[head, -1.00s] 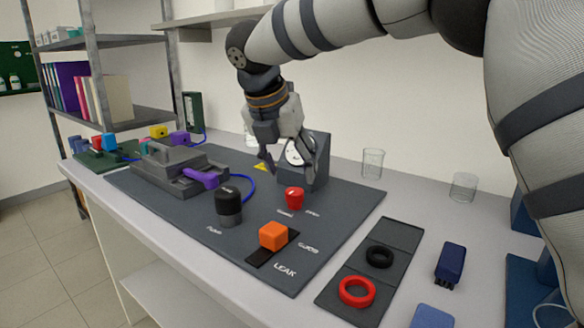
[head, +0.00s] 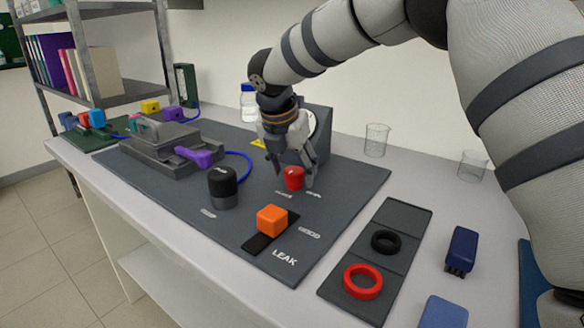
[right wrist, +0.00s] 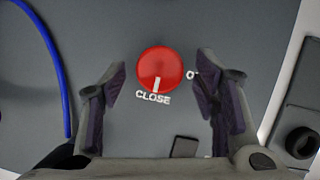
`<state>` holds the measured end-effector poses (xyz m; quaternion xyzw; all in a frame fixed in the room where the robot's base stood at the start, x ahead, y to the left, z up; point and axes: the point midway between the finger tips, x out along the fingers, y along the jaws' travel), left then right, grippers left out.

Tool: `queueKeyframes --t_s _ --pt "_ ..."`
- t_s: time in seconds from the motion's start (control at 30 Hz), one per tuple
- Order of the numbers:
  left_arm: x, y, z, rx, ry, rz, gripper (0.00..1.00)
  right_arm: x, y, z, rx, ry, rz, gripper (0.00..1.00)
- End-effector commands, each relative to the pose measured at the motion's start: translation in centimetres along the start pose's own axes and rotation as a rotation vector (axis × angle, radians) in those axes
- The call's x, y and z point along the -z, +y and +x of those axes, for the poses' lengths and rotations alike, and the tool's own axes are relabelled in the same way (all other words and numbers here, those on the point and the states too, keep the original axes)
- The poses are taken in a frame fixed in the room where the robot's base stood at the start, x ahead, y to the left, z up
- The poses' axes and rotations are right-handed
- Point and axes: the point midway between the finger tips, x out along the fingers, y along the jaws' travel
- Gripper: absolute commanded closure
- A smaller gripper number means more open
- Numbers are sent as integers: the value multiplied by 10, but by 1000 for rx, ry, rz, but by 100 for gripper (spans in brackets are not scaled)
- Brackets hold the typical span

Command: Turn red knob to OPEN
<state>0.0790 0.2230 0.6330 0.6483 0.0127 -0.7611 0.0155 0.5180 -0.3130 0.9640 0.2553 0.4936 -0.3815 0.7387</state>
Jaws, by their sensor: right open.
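The red knob (head: 293,178) stands on the dark grey rig board. In the right wrist view the red knob (right wrist: 160,69) has a white pointer mark directed at the printed word CLOSE (right wrist: 153,97). A second label to its right is mostly hidden by a finger. My right gripper (head: 294,182) is open, with its fingers pointing down on either side of the knob. In the right wrist view my right gripper (right wrist: 160,88) shows a gap between each finger and the knob. My left gripper is not in view.
A black knob (head: 222,187) and an orange block (head: 272,220) on a dark slot stand in front of the red knob. A gauge box (head: 318,122) stands close behind. A tray edge (head: 345,312) with a black and a red ring lies to the right.

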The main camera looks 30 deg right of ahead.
Motion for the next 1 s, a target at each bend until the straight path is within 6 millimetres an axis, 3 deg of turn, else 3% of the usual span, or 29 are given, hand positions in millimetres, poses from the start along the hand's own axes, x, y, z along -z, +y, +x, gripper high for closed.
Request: queueKeyframes --t_s 0.17,0.37,0.67,1.0 --pt "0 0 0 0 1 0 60 0 0 -1 0 -1 0 47" --pt "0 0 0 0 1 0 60 0 0 -1 0 -1 0 92" --pt "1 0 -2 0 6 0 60 0 -1 -1 -9 0 -19 92" --pt "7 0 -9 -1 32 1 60 -1 -3 -3 -92 1 -209 92"
